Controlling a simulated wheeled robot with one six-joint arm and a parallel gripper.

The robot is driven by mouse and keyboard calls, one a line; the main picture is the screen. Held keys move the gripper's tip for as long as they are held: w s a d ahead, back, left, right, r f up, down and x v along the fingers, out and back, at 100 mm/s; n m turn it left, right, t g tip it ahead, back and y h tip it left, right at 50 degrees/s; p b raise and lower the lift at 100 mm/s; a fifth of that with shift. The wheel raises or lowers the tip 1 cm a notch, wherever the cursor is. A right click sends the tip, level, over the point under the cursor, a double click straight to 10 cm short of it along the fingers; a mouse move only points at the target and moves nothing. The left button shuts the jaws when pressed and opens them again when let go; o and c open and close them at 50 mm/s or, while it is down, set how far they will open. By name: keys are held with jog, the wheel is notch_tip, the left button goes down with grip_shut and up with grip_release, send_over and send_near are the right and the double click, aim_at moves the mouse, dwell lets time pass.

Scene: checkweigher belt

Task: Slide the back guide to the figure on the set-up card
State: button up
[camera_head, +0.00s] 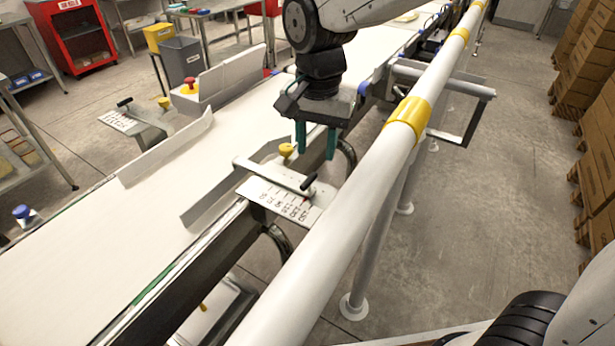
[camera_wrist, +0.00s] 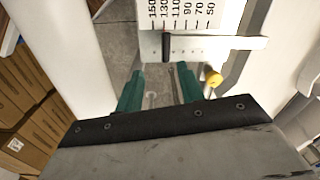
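My gripper (camera_head: 315,143) is open and empty, its two teal fingers pointing down over the near side of the belt (camera_head: 75,262); they also show in the wrist view (camera_wrist: 158,90). The near guide (camera_head: 208,196) stands upright along the belt. Its numbered scale plate (camera_head: 262,190) carries a black handle (camera_head: 310,182) and yellow knob (camera_head: 286,149). The wrist view shows the scale (camera_wrist: 180,14), handle (camera_wrist: 166,47) and knob (camera_wrist: 213,78) beyond the fingers, apart from them. The far guide (camera_head: 165,151) has its own scale (camera_head: 117,121), black handle (camera_head: 125,102) and yellow knob (camera_head: 163,102). No set-up card is recognisable.
A thick white rail (camera_head: 345,205) with yellow bands runs along the near side, close to the scale plate. A red stop button (camera_head: 190,84) stands beyond the belt. Stacked cartons (camera_head: 590,75) line the right; the floor (camera_head: 470,190) between is clear.

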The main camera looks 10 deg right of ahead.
aim_at(308, 178)
jog(key=shift+w+a+f, duration=0.2)
jog(key=shift+a+f, duration=0.4)
jog(key=shift+f, duration=0.2)
notch_tip(308, 178, down, 7)
jog(key=shift+f, duration=0.2)
grip_shut()
